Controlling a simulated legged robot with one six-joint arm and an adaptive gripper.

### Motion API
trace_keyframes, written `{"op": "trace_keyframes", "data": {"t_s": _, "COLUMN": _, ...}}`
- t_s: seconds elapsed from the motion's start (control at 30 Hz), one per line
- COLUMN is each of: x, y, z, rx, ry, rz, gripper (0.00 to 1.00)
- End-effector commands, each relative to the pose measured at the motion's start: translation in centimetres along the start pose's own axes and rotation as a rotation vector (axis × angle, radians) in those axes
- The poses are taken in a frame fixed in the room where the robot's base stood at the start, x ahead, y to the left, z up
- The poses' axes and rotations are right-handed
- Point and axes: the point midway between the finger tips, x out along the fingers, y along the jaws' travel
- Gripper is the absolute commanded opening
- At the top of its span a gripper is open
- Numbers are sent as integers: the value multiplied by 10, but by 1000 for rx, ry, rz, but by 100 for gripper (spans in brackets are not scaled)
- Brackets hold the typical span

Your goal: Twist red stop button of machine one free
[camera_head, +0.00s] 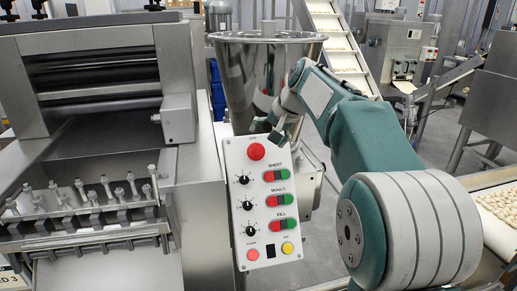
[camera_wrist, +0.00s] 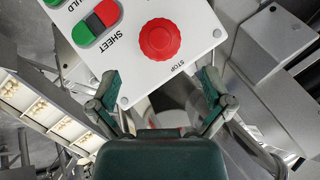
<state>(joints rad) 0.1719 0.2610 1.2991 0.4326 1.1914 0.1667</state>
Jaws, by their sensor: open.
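The red stop button (camera_head: 256,151) is a round knob at the top of a white control panel (camera_head: 258,240). In the wrist view the stop button (camera_wrist: 160,39) is large, with the word STOP beside it. My gripper (camera_head: 280,128) is just above the panel's top edge in the head view. In the wrist view my gripper (camera_wrist: 158,85) is open, its two teal and grey fingers spread either side of the panel's corner region. The button lies ahead of the fingertips, between their lines, and nothing is held. Whether the fingers touch the panel I cannot tell.
Below the button are SHEET, MOULD and FILL switches (camera_head: 277,200) and black dials (camera_head: 248,205). A steel hopper (camera_head: 240,75) stands behind the panel. A steel roller machine (camera_head: 95,85) is at left. Conveyors with pasta (camera_head: 500,205) are at right.

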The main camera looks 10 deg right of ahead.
Motion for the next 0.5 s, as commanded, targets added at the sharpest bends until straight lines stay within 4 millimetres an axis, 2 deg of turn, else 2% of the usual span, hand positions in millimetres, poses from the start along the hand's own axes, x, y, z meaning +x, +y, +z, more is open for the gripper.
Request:
{"op": "trace_keyframes", "data": {"t_s": 0.03, "x": -11, "y": 0, "z": -1, "rx": 0, "ry": 3, "rz": 0, "gripper": 100}}
{"op": "trace_keyframes", "data": {"t_s": 0.2, "x": -34, "y": 0, "z": -1, "rx": 0, "ry": 0, "rz": 1, "gripper": 100}}
{"op": "trace_keyframes", "data": {"t_s": 0.5, "x": -43, "y": 0, "z": 0, "rx": 0, "ry": -2, "rz": 1, "gripper": 100}}
